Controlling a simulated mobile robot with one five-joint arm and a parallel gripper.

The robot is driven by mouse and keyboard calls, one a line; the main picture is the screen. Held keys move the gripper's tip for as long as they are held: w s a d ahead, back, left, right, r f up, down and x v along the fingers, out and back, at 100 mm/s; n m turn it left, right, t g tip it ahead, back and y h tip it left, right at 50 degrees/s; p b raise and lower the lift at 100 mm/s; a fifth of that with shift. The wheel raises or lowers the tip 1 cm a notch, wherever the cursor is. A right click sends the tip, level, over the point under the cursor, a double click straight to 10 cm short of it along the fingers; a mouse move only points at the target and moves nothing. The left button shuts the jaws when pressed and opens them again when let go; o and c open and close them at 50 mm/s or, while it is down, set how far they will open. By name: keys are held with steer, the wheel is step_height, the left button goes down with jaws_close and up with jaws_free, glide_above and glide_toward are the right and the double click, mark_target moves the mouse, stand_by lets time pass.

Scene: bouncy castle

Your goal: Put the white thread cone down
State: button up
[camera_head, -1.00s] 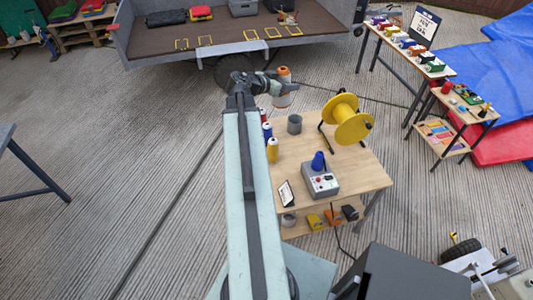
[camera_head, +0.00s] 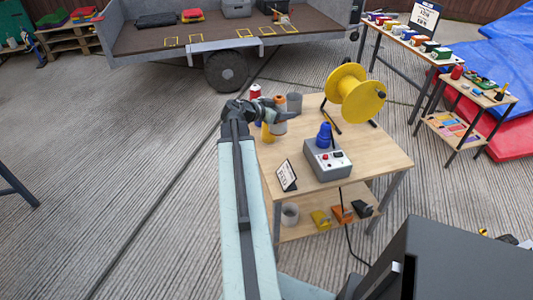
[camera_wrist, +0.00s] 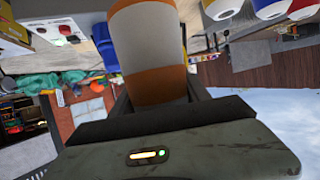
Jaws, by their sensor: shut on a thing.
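The white thread cone (camera_head: 281,123), white with orange bands, is in my gripper (camera_head: 280,114) near the left edge of the wooden table (camera_head: 355,152). In the wrist view the cone (camera_wrist: 147,48) fills the space between the jaws, which are shut on it. It is roughly upright in the head view. I cannot tell whether its base touches the tabletop. A yellow cone (camera_head: 267,133) stands just left of it, partly hidden by my gripper. A red cone (camera_head: 255,91) stands farther back at the left edge.
A yellow spool (camera_head: 355,94) on a stand is to the right. Bare tabletop lies at the right front.

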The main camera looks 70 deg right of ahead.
steer(key=b, duration=1.2)
glide_above(282, 154)
step_height(282, 154, down, 15)
steer(key=shift+a+f, duration=0.1)
steer(key=shift+a, duration=0.05)
steer(key=shift+r, duration=0.25)
steer(key=shift+f, duration=0.1)
steer(key=o, duration=1.7)
steer(key=shift+c, duration=0.2)
steer(key=p+v, duration=0.4)
steer(key=v, duration=0.8)
steer(key=shift+p, duration=0.35)
